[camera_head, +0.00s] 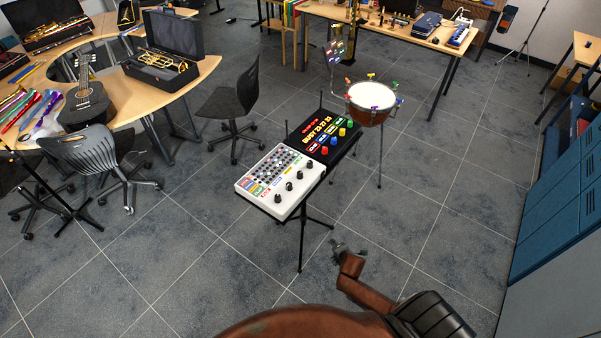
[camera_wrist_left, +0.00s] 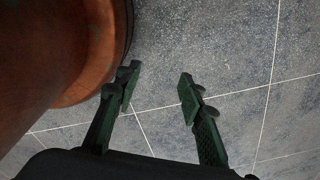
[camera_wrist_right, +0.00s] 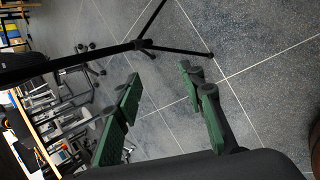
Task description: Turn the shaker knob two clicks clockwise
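A white instrument box (camera_head: 293,198) with rows of small coloured buttons and a row of dark knobs (camera_head: 289,187) stands on a thin black stand. A black box (camera_head: 318,158) with lit red and yellow text and red, yellow, green and blue knobs (camera_head: 333,141) sits against its far right side. I cannot tell which knob is the shaker knob; labels are too small. My right gripper (camera_head: 347,249) is low, right of and nearer than the boxes, touching nothing. In the right wrist view it is open and empty (camera_wrist_right: 158,84). My left gripper (camera_wrist_left: 157,82) is open and empty above bare floor, outside the head view.
The stand's tripod legs (camera_wrist_right: 145,45) are close to my right gripper. A timpani (camera_head: 371,97) stands behind the boxes. An office chair (camera_head: 232,108) and a curved table (camera_head: 190,82) with instruments are at left. Blue lockers (camera_head: 550,215) line the right. Floor in front is free.

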